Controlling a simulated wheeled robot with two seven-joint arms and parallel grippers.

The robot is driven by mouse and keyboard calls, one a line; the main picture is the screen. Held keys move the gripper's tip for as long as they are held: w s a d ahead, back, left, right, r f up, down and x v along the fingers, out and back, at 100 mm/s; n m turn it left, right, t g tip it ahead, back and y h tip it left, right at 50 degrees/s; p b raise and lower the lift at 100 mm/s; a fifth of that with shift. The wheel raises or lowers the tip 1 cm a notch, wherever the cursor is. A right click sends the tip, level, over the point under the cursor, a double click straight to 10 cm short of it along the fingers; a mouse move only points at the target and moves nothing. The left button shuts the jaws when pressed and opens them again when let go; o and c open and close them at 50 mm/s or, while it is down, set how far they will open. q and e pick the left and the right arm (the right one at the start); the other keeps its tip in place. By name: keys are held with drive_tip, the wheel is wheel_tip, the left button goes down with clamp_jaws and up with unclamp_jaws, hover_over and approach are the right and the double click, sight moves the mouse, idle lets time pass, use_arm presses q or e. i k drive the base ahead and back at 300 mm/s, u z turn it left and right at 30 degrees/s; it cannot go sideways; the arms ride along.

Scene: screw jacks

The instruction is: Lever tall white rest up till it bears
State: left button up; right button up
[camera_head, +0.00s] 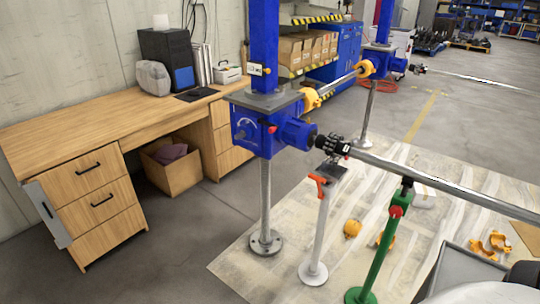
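The tall white rest (321,232) stands upright on a round white foot on the pale floor mat. An orange lever (318,181) sticks out to the left near its top. Its dark grey head (333,169) is just below the black coupling (332,144) at the near end of the long grey shaft (445,184). I cannot tell whether the head touches or a small gap is left. A green rest (384,246) with a red knob stands to the right, its top at the shaft. Neither of my grippers is in view.
A blue screw jack (265,125) on a grey post stands left of the white rest. Orange parts (352,228) lie on the mat (240,268). A wooden desk (120,115) is at the left.

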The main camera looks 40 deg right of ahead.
sight(318, 180)
drive_tip(key=z, duration=0.55)
drive_tip(key=i, duration=1.35)
drive_tip(key=z, duration=1.65)
drive_tip(key=i, duration=0.5)
drive_tip(key=z, duration=0.4)
